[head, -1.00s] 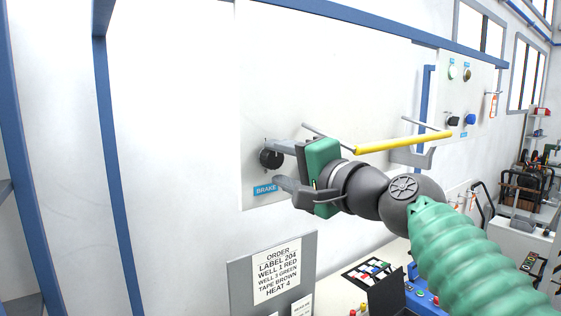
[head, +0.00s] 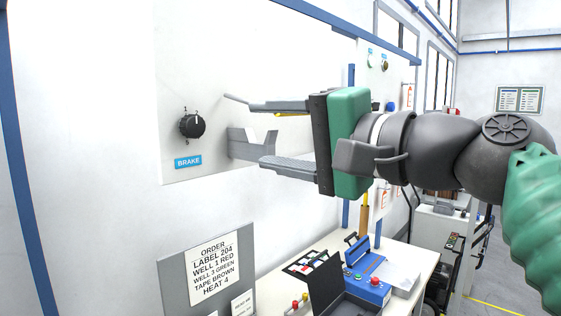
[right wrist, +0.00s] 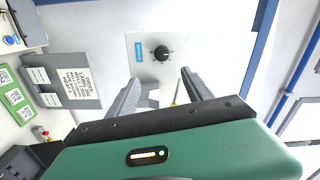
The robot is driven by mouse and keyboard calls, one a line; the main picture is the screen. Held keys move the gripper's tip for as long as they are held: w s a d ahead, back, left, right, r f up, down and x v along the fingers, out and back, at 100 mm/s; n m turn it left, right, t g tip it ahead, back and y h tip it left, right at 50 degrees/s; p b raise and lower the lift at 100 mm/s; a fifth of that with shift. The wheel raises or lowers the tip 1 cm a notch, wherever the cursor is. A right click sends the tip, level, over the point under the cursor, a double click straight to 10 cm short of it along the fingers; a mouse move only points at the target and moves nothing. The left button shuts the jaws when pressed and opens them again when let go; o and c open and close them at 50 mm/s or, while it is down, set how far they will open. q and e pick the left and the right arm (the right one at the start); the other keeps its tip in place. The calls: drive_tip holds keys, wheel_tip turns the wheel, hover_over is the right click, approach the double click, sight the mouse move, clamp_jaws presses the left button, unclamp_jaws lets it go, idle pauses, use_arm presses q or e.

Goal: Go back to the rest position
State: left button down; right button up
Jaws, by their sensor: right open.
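My right gripper (head: 262,136) is open in the head view, with its jaws pointing left toward the white panel. Nothing shows between its fingers. The black brake knob (head: 192,125) is on the panel (head: 205,60) left of the fingertips and apart from them, with the blue BRAKE label (head: 188,162) below it. The knob also shows in the right wrist view (right wrist: 160,53), beyond the open fingers (right wrist: 160,88). A grey bracket (head: 243,146) on the panel is partly behind the fingers. My left gripper is not in view.
An order sign (head: 214,268) stands below the panel. A bench (head: 405,258) carries a blue device (head: 366,284) and a dark open case (head: 330,285). A blue post (head: 20,190) stands at the left. Floor is open at the far right.

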drive_tip(key=shift+s+d, duration=0.35)
drive_tip(key=shift+d, duration=0.05)
drive_tip(key=shift+a, duration=0.1)
drive_tip(key=w+d+f+m+h, duration=0.1)
drive_tip(key=w+d+f+h, duration=0.2)
drive_tip(key=f, duration=0.6)
drive_tip(key=w+d+f+m+h, duration=0.1)
drive_tip(key=w+d+f+h, duration=0.1)
drive_tip(key=w+f, duration=0.45)
drive_tip(key=d+f+n+g+h, duration=0.1)
drive_tip(key=d+f+h, duration=0.15)
drive_tip(key=f, duration=0.85)
drive_tip(key=d+f+g+h, duration=0.15)
drive_tip(key=d+f, duration=0.25)
drive_tip(key=f, duration=0.8)
drive_tip(key=s+d+f+n+g+h, duration=0.1)
drive_tip(key=s+d+f+n+g, duration=0.1)
drive_tip(key=s+f, duration=0.5)
drive_tip(key=s+d+f+n+g+h, duration=0.2)
drive_tip(key=s+d+f, duration=0.3)
drive_tip(key=f, duration=0.7)
drive_tip(key=s+d+f+n+g+h, duration=0.2)
drive_tip(key=s+d+f, duration=0.1)
drive_tip(key=s+f, duration=0.6)
drive_tip(key=shift+s+d+f, duration=0.35)
drive_tip(key=shift+d+f, duration=0.05)
drive_tip(key=shift+f, duration=0.1)
